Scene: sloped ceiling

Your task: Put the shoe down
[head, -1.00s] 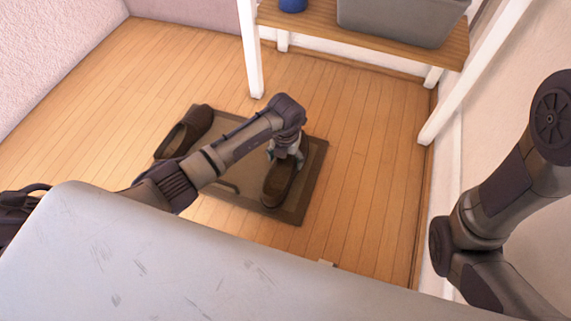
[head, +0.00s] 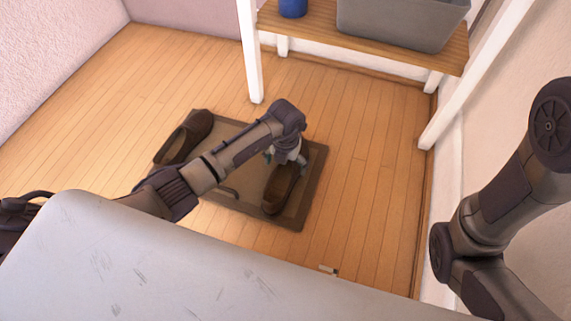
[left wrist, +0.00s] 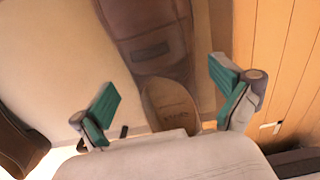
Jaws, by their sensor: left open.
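A brown shoe (head: 281,187) rests on the right part of a brown mat (head: 240,205) on the floor. A second brown shoe (head: 186,137) is at the mat's left end. My left gripper (head: 287,158) is over the right shoe and partly hidden by its own wrist. In the left wrist view the left gripper (left wrist: 170,95) is open, its green fingertips apart on either side of the right shoe (left wrist: 160,50). The second shoe also shows at the left edge of that view (left wrist: 18,148). My right arm is at the right, its gripper out of view.
A wooden shelf (head: 400,60) with white legs stands behind the mat, holding a grey bin (head: 395,22) and a blue container (head: 292,8). A small light object (head: 328,269) lies on the floor near the front. Floor right of the mat is clear.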

